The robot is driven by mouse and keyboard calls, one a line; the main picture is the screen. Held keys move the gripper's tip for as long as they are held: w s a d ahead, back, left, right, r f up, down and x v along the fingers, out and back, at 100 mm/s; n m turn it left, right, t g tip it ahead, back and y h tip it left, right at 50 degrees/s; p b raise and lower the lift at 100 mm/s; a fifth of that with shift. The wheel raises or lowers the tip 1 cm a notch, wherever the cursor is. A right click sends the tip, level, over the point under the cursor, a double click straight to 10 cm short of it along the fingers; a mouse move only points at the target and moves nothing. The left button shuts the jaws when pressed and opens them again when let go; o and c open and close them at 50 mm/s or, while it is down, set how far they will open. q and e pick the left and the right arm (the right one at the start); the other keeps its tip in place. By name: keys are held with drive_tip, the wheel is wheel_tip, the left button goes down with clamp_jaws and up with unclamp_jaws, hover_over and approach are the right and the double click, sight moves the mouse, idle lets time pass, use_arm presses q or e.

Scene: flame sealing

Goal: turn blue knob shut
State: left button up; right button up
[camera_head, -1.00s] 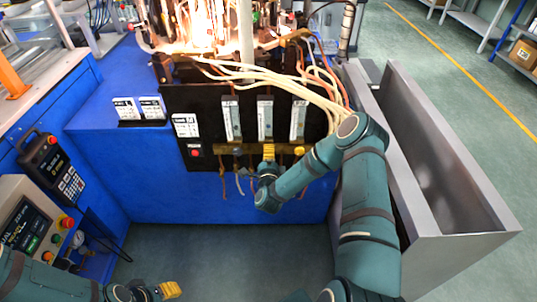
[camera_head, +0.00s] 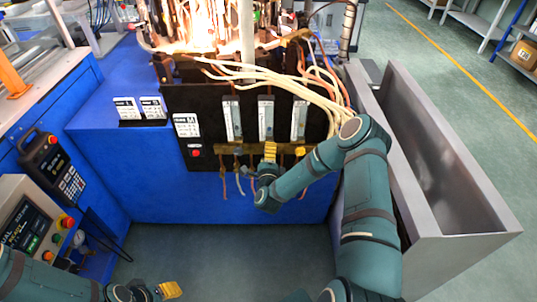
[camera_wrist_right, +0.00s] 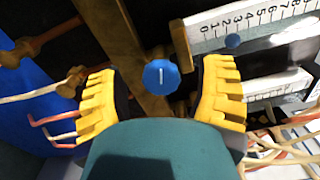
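The blue knob (camera_wrist_right: 161,75) shows in the right wrist view as a round blue cap with a white line that stands nearly upright. It sits in front of a brass-coloured bar (camera_wrist_right: 140,60) below the flow-meter tubes. My right gripper (camera_wrist_right: 160,92) is open, with one yellow finger on each side of the knob and a gap to both. In the head view my right gripper (camera_head: 270,152) is at the lower edge of the black panel and hides the knob there. My left gripper (camera_head: 170,290) is at the lower left, away from the panel, its fingers seeming together.
A red button (camera_head: 196,153) is at the panel's left. Pale hoses (camera_head: 270,77) and bright flames (camera_head: 205,25) are above. A grey metal trough (camera_head: 445,190) stands at the right.

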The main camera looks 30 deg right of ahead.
drive_tip(key=shift+s, duration=0.1)
drive_tip(key=v, duration=1.2)
drive_tip(key=shift+f, duration=0.1)
